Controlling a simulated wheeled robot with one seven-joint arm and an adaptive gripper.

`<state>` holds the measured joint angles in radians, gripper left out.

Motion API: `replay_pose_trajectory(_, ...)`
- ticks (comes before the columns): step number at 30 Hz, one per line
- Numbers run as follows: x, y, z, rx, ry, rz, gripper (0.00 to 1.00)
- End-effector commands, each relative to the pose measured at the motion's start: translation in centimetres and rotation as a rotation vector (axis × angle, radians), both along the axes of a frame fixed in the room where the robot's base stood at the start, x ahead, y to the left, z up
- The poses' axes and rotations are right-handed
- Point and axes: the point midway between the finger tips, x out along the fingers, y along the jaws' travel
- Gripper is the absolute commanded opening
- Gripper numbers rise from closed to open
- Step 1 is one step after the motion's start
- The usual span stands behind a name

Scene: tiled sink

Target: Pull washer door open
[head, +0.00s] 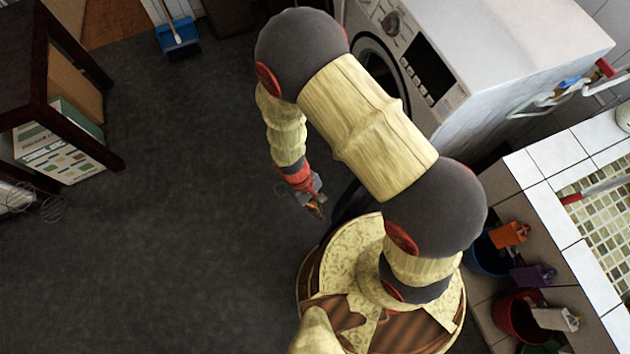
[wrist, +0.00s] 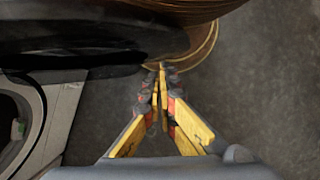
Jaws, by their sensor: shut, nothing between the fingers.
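The white washer (head: 500,50) stands at the upper right of the head view, its front partly covered by my arm. Its round front ring (head: 368,50) shows beside the arm. In the wrist view the washer front (wrist: 62,115) is at the lower left, with part of the round opening at the edge. A dark curved piece (wrist: 80,45), which looks like the door standing out from the washer, crosses the upper left. My gripper (wrist: 160,72) is shut and empty, its tips close to that piece's right end; contact cannot be told. The gripper also shows low in the head view (head: 317,208).
My round base lies just beyond the fingertips. A dark shelf (head: 35,60) stands at the left and a blue dustpan (head: 178,38) at the top. Buckets (head: 520,315) and a tiled counter (head: 555,153) are at the right.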

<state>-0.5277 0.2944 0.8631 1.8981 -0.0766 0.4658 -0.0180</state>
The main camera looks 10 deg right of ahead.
Motion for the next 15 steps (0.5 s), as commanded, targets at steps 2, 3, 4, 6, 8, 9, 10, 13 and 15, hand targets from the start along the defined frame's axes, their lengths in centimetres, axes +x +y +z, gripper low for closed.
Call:
replay_pose_trajectory(2,0.0,-0.02,-0.01,0.0,0.0,0.0,0.0)
replay_pose_trajectory(3,0.0,-0.02,-0.01,0.0,0.0,0.0,0.0)
replay_pose_trajectory(4,0.0,-0.02,-0.01,0.0,0.0,0.0,0.0)
replay_pose_trajectory(6,-0.01,-0.01,-0.01,0.0,0.0,0.0,0.0)
replay_pose_trajectory(8,-0.01,-0.01,0.0,0.0,0.0,0.0,0.0)
replay_pose_trajectory(9,-0.01,-0.01,0.0,0.0,0.0,0.0,0.0)
replay_pose_trajectory(10,0.01,0.0,0.02,0.0,0.0,0.0,0.0)
replay_pose_trajectory(13,0.15,0.1,0.35,0.001,-0.001,0.0,0.0)
replay_pose_trajectory(15,0.37,0.25,0.95,0.0,-0.001,0.0,0.0)
